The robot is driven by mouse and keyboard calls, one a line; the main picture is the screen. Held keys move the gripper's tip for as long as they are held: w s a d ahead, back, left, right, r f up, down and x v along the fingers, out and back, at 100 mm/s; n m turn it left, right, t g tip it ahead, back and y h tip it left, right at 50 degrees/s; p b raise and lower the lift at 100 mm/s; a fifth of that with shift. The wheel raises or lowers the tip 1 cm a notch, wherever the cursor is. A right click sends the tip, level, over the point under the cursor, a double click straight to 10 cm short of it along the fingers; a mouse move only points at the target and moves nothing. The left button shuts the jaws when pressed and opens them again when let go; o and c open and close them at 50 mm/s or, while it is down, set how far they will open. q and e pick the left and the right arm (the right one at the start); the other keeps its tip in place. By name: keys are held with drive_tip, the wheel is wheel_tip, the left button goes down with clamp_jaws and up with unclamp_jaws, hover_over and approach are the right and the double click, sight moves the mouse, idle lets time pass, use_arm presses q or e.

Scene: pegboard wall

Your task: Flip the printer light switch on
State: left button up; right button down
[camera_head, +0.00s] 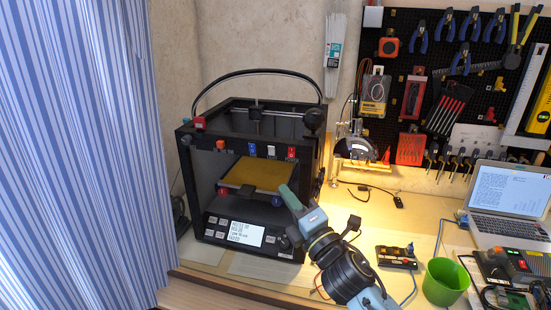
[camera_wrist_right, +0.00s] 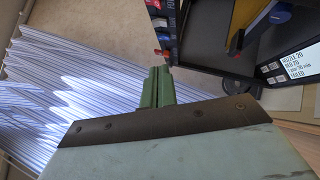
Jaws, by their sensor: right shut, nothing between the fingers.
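The black 3D printer (camera_head: 215,190) stands on the bench. Its top front bar carries a row of small rocker switches: a blue one (camera_head: 252,149), a white one (camera_head: 271,151) and a red one (camera_head: 291,152). I cannot tell which one is for the light, or its position. In the right wrist view, small coloured switches, one of them white (camera_wrist_right: 159,22), show beyond the fingertips. My right gripper (camera_head: 285,190) is shut and empty, its green fingers in front of the printer's right side, below the switches. The shut fingers also show in the wrist view (camera_wrist_right: 157,72). My left gripper is out of view.
The printer's lit screen (camera_head: 235,232) and yellow bed (camera_head: 258,174) are near my fingers. A striped curtain (camera_head: 75,150) hangs at left. A green cup (camera_head: 445,281), a laptop (camera_head: 508,195) and a pegboard of tools (camera_head: 440,90) are at right.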

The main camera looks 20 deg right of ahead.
sight(272, 150)
drive_tip(key=shift+w+d+r+p, duration=0.15)
drive_tip(key=shift+w+r, duration=0.5)
drive_tip(key=shift+w, duration=1)
drive_tip(key=shift+w+a+r+p, duration=0.1)
drive_tip(key=shift+w+r+p, duration=0.35)
drive_tip(key=shift+w, duration=1.25)
drive_tip(key=shift+w+d+r, duration=0.1)
drive_tip(key=shift+w+r, duration=0.7)
drive_tip(key=shift+w, duration=0.85)
